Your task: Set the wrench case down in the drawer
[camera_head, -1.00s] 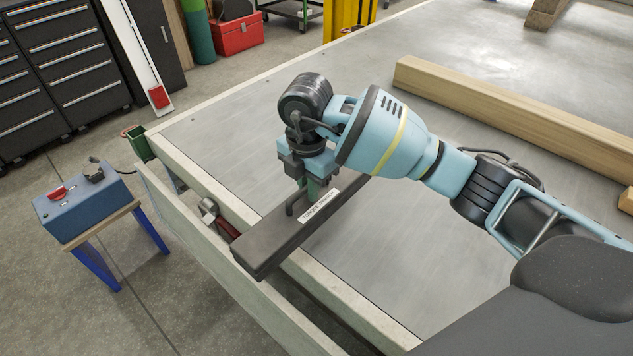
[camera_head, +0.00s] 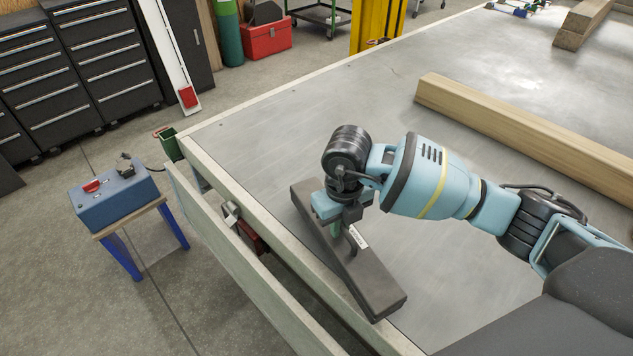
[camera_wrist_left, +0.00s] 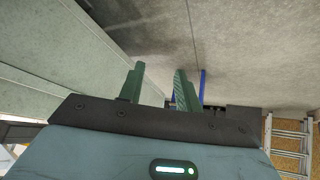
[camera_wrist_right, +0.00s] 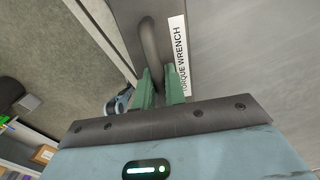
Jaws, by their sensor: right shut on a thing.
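The wrench case (camera_head: 372,280) is a long dark grey case with a handle and a white label reading "TORQUE WRENCH". My right gripper (camera_head: 343,229) is shut on its handle. The case appears over the tabletop near the edge, roughly lengthwise along it; its height is hard to tell. The right wrist view shows the handle (camera_wrist_right: 150,48) at the green fingers (camera_wrist_right: 160,78). The drawer (camera_head: 215,240) stands pulled out along the table's left side, a narrow open space behind its pale front panel. My left gripper (camera_wrist_left: 159,70) shows only in the left wrist view, fingers apart and empty.
A metal clamp-like tool (camera_head: 230,212) and a dark red item (camera_head: 252,238) lie in the drawer. A wooden beam (camera_head: 520,125) lies on the metal tabletop (camera_head: 290,130). A blue box (camera_head: 115,200) on a small stand is left of the drawer.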

